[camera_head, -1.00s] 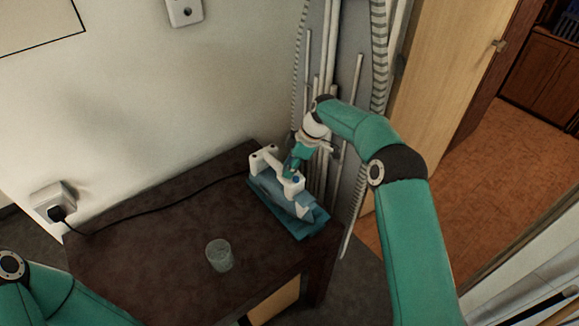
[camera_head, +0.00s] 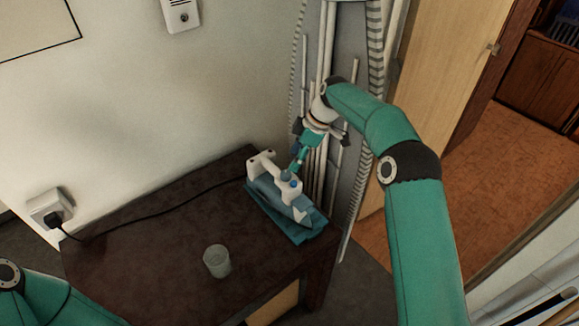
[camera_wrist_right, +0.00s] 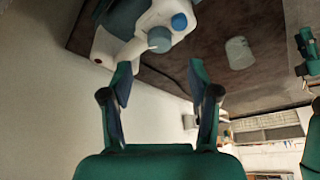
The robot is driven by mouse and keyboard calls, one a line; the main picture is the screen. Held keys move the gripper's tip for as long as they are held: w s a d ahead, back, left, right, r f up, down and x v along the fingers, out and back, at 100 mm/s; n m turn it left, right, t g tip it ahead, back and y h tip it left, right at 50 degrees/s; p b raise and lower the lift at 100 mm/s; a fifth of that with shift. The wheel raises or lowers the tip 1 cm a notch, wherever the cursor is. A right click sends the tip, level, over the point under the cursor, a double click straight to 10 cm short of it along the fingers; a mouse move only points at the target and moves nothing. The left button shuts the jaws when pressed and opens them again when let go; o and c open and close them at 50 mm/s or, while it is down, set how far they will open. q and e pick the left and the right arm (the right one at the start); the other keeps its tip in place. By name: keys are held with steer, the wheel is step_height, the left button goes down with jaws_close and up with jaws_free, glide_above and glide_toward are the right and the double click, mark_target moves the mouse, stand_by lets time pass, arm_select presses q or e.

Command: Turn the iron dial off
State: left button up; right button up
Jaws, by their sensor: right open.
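A white and blue iron (camera_head: 283,197) lies on a blue cloth-like pad (camera_head: 306,229) at the right end of the dark table. Its grey-blue round dial (camera_head: 286,176) is on top, and it also shows in the right wrist view (camera_wrist_right: 160,39), next to a brighter blue button (camera_wrist_right: 180,21). My right gripper (camera_head: 297,162) is just above the dial, pointing down at it. In the wrist view its fingers (camera_wrist_right: 160,77) are apart and empty, with the dial just beyond the tips. The dial's setting cannot be read.
A clear glass (camera_head: 217,261) stands on the dark table (camera_head: 150,262), left of the iron. A black cord (camera_head: 160,208) runs from the iron to a wall socket (camera_head: 50,208).

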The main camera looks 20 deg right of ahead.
steer(key=v, duration=0.5)
steer(key=shift+r, duration=0.15)
